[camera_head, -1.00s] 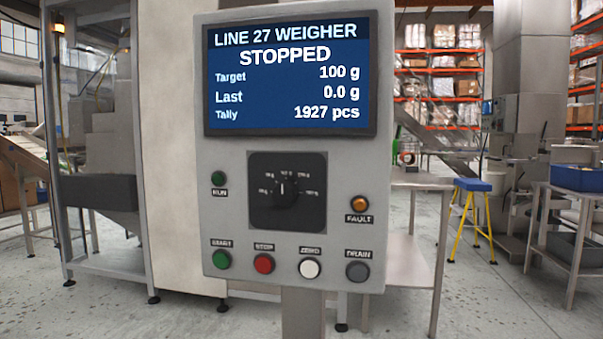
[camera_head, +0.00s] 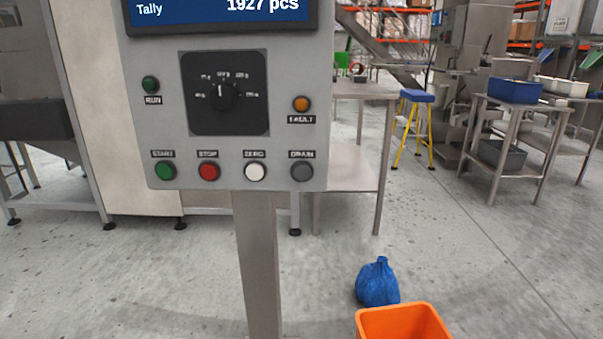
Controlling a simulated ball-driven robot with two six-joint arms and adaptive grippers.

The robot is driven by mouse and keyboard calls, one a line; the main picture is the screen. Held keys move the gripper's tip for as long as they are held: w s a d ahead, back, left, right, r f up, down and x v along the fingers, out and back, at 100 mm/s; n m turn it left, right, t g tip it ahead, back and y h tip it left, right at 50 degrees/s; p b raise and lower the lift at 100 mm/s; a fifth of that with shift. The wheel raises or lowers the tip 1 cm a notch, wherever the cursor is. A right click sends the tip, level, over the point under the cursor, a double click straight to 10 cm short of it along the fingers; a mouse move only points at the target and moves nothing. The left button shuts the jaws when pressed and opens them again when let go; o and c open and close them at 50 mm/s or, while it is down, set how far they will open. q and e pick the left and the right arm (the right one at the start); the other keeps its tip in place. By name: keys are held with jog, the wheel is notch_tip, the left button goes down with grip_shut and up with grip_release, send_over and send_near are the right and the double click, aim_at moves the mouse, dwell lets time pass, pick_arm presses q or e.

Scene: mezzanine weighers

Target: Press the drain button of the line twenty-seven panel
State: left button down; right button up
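The line twenty-seven panel (camera_head: 310,140) is a grey box on a post in front of me. Its grey drain button (camera_head: 302,172) is at the lower right, under a DRAIN label. To its left in the same row are the white zero button (camera_head: 255,173), red stop button (camera_head: 208,171) and green start button (camera_head: 165,171). A black rotary dial (camera_head: 222,97) sits above them. The screen (camera_head: 218,12) is cut off at the top and shows a tally of 1927 pcs. Neither of my grippers is in view.
The panel's post (camera_head: 257,265) reaches the floor. An orange bin (camera_head: 402,325) and a tied blue bag (camera_head: 377,283) are on the floor at the lower right. A steel table (camera_head: 362,92) stands behind the panel. Open floor lies to the right, before a yellow-legged stool (camera_head: 416,98).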

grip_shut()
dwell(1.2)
